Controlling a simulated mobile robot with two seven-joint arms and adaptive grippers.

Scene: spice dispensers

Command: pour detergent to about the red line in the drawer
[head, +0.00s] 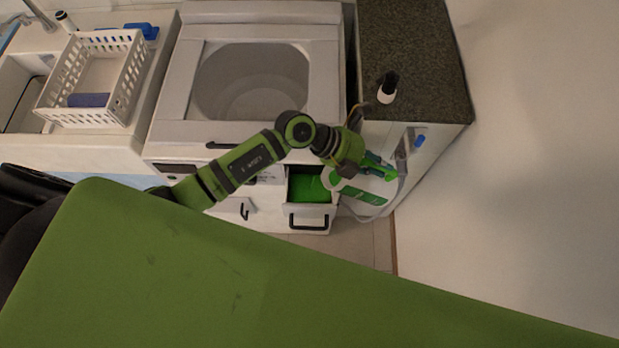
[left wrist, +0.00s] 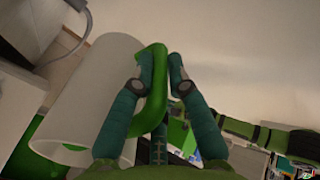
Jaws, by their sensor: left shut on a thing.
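The detergent bottle (head: 350,191), white with a green label, is tilted beside the open drawer (head: 309,211), its left end at the drawer's right edge. My left gripper (head: 383,168) is shut on the bottle's green handle (left wrist: 154,85); the white bottle body (left wrist: 92,95) also shows in the left wrist view. Bright green fills the visible inside of the drawer. I cannot tell how much of it is liquid. The red line and any pouring stream cannot be made out. My right gripper is not in view.
The drawer sits in the white washer unit (head: 178,125), which has a round tub above. A grey-topped counter (head: 425,60) with a small black-and-white bottle (head: 388,87) stands at the right. A white basket (head: 130,90) is at the far left.

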